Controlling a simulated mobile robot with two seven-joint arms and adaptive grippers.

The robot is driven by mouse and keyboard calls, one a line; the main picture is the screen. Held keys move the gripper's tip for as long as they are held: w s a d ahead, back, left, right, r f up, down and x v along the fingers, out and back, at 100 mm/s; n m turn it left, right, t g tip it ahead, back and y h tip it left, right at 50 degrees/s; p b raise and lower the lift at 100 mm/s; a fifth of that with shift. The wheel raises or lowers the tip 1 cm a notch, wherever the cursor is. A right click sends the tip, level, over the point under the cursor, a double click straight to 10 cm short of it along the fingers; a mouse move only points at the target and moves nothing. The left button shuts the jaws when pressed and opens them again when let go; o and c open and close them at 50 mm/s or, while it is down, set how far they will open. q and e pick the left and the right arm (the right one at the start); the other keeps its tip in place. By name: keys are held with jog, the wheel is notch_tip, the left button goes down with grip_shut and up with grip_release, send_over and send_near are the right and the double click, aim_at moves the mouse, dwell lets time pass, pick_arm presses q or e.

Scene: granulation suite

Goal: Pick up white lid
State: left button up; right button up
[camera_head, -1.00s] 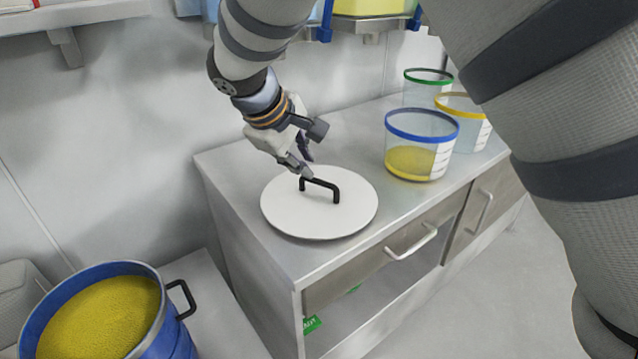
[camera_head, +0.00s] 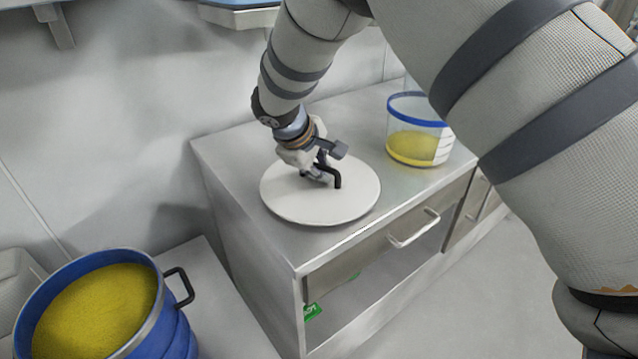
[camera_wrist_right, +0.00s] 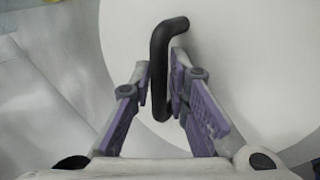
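The white lid (camera_head: 290,203) lies flat on the metal cabinet top, with a black bar handle (camera_head: 337,177) standing up from it. My right gripper (camera_head: 322,177) is down at the handle in the head view. In the right wrist view, the lid (camera_wrist_right: 235,60) fills the background and the handle (camera_wrist_right: 160,60) lies between the two purple-padded fingers of my right gripper (camera_wrist_right: 162,82). Narrow gaps seem to show beside the bar, so the fingers look open around it. My left gripper is not in view.
A clear tub with a blue rim (camera_head: 412,150) holds yellow powder on the cabinet (camera_head: 235,150), right of the lid. A blue drum (camera_head: 165,335) of yellow granules stands at lower left. A drawer handle (camera_head: 415,230) sticks out in front. My arm covers the right side.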

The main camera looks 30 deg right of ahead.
grip_shut()
